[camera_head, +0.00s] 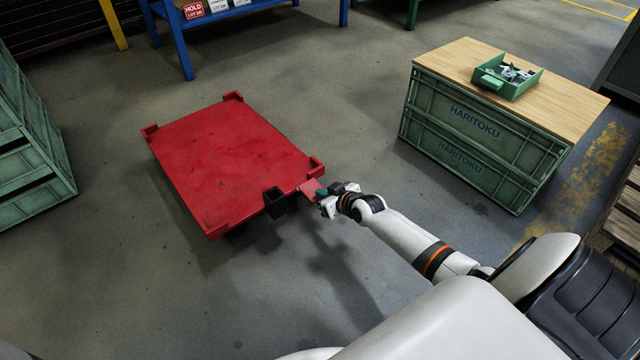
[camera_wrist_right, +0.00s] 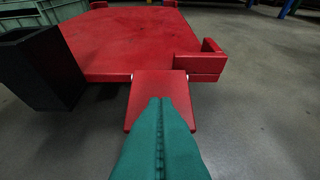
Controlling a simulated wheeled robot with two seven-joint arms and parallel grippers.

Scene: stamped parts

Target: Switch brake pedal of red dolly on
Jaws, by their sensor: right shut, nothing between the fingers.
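The red dolly (camera_head: 225,160) stands flat on the floor left of centre, with raised corner brackets. Its red brake pedal (camera_head: 309,190) sticks out from the near right edge, beside a black box-shaped holder (camera_head: 274,203). My right gripper (camera_head: 322,194) is at the pedal, its green fingers shut with nothing between them. In the right wrist view the pedal (camera_wrist_right: 160,86) is a flat red plate at the dolly's edge, and the shut fingertips (camera_wrist_right: 161,101) overlap it. I cannot tell whether they touch it. My left gripper is not in view.
Green crates (camera_head: 480,142) with a wooden top (camera_head: 560,95) stand at the right, carrying a green tray (camera_head: 530,86) of metal parts. More green crates (camera_head: 30,150) stand at the left. A blue-framed table (camera_head: 182,45) is behind. The floor around the dolly is clear.

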